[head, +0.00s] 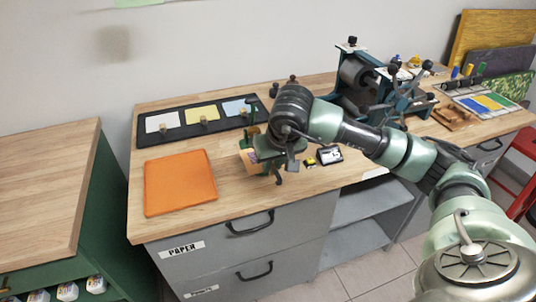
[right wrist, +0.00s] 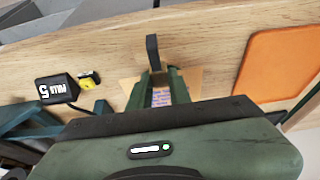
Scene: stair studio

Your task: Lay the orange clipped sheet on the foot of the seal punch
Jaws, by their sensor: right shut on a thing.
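My right gripper (head: 268,157) is low over the middle of the bench, shut at a pale orange sheet (head: 246,158) with a purple printed patch. In the right wrist view the sheet (right wrist: 191,79) shows on both sides of my gripper's green fingers. Dark green parts (head: 253,113) stand close behind my gripper, and a dark upright bar (right wrist: 153,52) shows past the fingers. I cannot tell whether these belong to the seal punch. My left gripper is out of view.
A bright orange mat (head: 180,183) lies at the bench's left. Behind it a black board (head: 183,130) holds white, yellow and blue clipped sheets. A teal roller press (head: 365,85) stands right, behind my arm. A small black sign (head: 330,155) and yellow item sit near my gripper.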

